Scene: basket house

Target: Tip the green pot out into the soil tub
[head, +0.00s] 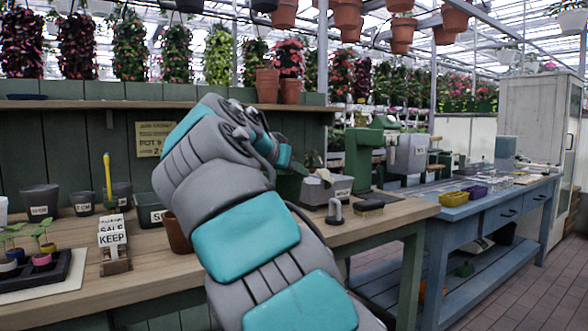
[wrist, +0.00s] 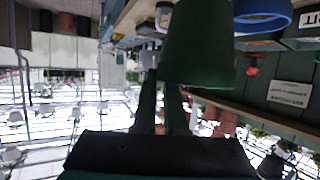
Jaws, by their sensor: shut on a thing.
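The green pot (wrist: 203,45) fills the top middle of the wrist view, which is upside down. Its wide end points toward the roof side, so it looks roughly upright. My gripper (wrist: 160,88) is shut on the pot, its two dark fingers at the pot's side. A dark green tub (head: 151,215) with a partly covered label starting "SO" stands on the wooden bench, left of my arm. It looks like the soil tub; its right part and contents are hidden.
A terracotta pot (head: 179,234) stands in front of the tub, partly behind my arm. A KEEP sign holder (head: 114,252), dark labelled pots (head: 40,201) and a seedling tray (head: 35,277) are left.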

